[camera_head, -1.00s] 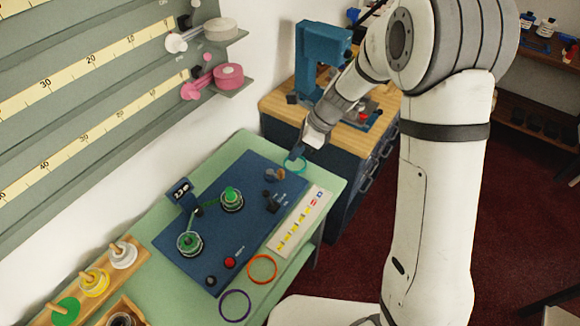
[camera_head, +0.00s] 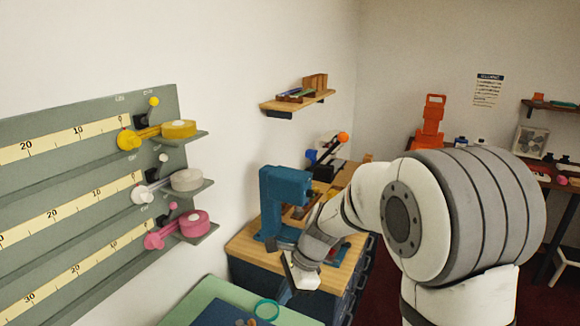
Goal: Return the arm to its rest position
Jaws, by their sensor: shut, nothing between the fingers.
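My white arm reaches from the right in the camera_head view toward the corner where the green counter (camera_head: 208,290) meets the wooden-topped cabinet. My gripper (camera_head: 285,296) points down at its end, above the far end of the green counter. It looks shut and I see nothing held in it. A teal ring (camera_head: 266,309) lies just left of and below the gripper; I cannot tell whether they touch.
A blue press (camera_head: 284,200) stands on the wooden-topped cabinet (camera_head: 252,244) just behind the gripper. A grey wall rack (camera_head: 95,215) with scales and coloured rolls is at left. A small shelf (camera_head: 297,101) hangs above. An orange chair-like object (camera_head: 430,122) stands farther back.

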